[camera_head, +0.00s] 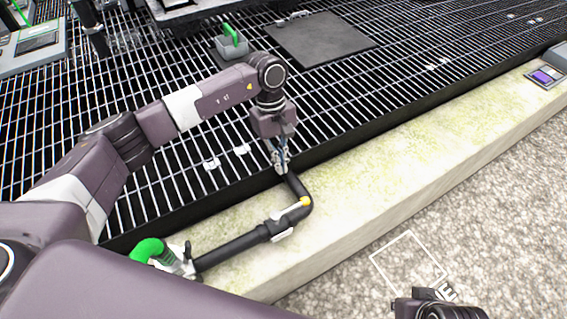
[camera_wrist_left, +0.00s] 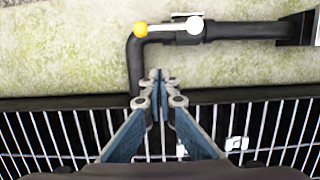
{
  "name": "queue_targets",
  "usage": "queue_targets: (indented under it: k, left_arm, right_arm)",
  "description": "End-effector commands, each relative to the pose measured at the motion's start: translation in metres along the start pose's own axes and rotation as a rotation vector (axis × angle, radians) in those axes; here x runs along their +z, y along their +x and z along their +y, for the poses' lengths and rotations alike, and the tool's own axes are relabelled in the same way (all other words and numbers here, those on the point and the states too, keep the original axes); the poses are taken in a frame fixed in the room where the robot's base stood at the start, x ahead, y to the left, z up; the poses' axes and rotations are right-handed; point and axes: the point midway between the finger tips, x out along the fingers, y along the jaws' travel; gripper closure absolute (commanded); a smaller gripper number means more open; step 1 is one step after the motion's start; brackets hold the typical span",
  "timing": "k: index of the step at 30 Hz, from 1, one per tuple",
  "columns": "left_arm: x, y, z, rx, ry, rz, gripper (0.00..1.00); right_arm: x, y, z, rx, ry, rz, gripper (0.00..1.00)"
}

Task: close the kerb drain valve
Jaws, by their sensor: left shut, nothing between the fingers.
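The kerb drain valve (camera_head: 272,229) sits on a black pipe (camera_head: 232,248) that lies along the pale kerb. Its lever ends in a yellow knob (camera_head: 305,201) and lies along the pipe, towards the elbow. In the left wrist view the yellow knob (camera_wrist_left: 140,29) is left of the lever's white hub (camera_wrist_left: 194,25). My left gripper (camera_head: 281,168) is shut and empty, pointing down above the pipe's end at the grating edge. Its fingertips (camera_wrist_left: 158,78) appear beside the short pipe leg, apart from the knob. A dark part of my right gripper (camera_head: 438,304) shows at the bottom edge; its fingers are unclear.
A green hose fitting (camera_head: 150,249) joins the pipe's near end. Metal grating (camera_head: 400,85) lies behind the kerb (camera_head: 430,150), with a dark plate (camera_head: 318,40) and a green-handled box (camera_head: 231,42). A small purple-screened device (camera_head: 546,77) sits on the kerb.

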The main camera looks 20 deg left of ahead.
Motion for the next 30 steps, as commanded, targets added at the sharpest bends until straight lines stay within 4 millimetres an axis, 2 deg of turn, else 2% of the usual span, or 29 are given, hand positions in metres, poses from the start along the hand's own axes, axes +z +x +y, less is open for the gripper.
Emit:
queue_targets:
  k: [1, 5, 9, 12, 18, 30]
  left_arm:
    - [0.001, 0.014, -0.001, -0.002, -0.001, -0.003, 1.00]
    - [0.002, 0.043, 0.000, -0.001, -0.001, -0.004, 1.00]
    - [0.002, 0.071, 0.000, 0.000, 0.000, -0.005, 1.00]
    - [0.020, 0.073, 0.001, 0.002, 0.004, -0.004, 1.00]
    - [0.035, 0.081, 0.001, 0.002, 0.001, -0.002, 1.00]
    - [0.038, 0.082, 0.001, 0.003, -0.001, -0.002, 1.00]
  right_arm:
    - [0.000, -0.004, 0.000, 0.001, 0.000, 0.003, 1.00]
    - [0.001, -0.014, 0.001, 0.002, 0.001, 0.008, 1.00]
    - [0.002, -0.010, 0.001, 0.002, 0.001, 0.006, 1.00]
    - [0.001, -0.013, 0.001, 0.002, 0.001, 0.007, 1.00]
    - [0.001, -0.014, 0.001, 0.002, 0.001, 0.007, 1.00]
    - [0.001, -0.014, 0.001, 0.002, 0.000, 0.006, 1.00]
